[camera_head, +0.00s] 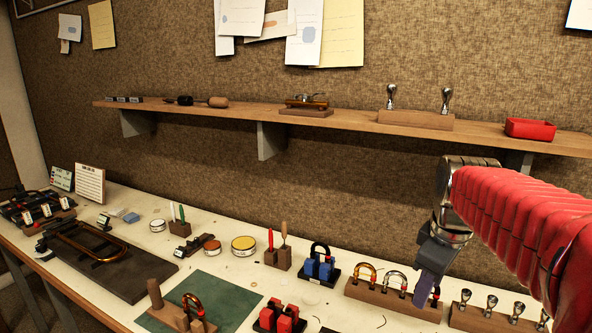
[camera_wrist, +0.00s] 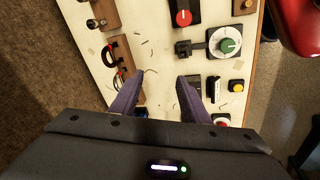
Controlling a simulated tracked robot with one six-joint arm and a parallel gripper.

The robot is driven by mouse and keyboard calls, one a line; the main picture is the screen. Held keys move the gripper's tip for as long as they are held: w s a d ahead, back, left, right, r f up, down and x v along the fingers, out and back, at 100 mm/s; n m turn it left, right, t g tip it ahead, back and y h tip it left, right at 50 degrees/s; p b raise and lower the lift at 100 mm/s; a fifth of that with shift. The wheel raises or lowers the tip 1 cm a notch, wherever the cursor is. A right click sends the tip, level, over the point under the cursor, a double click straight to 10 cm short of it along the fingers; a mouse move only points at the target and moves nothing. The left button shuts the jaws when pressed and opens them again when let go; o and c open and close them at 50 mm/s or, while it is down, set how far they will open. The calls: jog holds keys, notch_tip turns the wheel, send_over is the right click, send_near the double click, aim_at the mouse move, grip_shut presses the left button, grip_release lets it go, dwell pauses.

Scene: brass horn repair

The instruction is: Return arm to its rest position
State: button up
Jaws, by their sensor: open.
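My gripper (camera_head: 428,288) is in the right part of the head view, at the end of my red arm. It is above the cream workbench, in front of the wooden rack of curved tubes (camera_head: 380,294) in the picture. In the wrist view the two purple fingers of my gripper (camera_wrist: 160,78) are spread apart with bare bench top between them. Nothing is between the fingers. In the head view the fingers overlap, and part of the rack is hidden behind them.
A wooden shelf (camera_head: 350,122) runs along the wall, with a red tray (camera_head: 530,129) at its right. The bench holds a green mat (camera_head: 232,290), a blue block holder (camera_head: 318,268) and red blocks (camera_head: 280,318). The wrist view shows a green dial (camera_wrist: 226,45) and a red knob (camera_wrist: 184,17).

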jog(key=s+a+f+m+t, duration=0.1)
jog(key=s+a+f+m, duration=0.2)
jog(key=s, duration=0.5)
jog(key=s+a+f+m+t, duration=0.1)
jog(key=s+a+f+m, duration=0.2)
jog(key=s+a+m, duration=0.2)
jog(key=s+a, duration=0.2)
jog(key=s, duration=0.1)
jog(key=shift+s+m+t+y, duration=0.3)
jog(key=shift+m+t, duration=0.1)
jog(key=shift+a, duration=0.1)
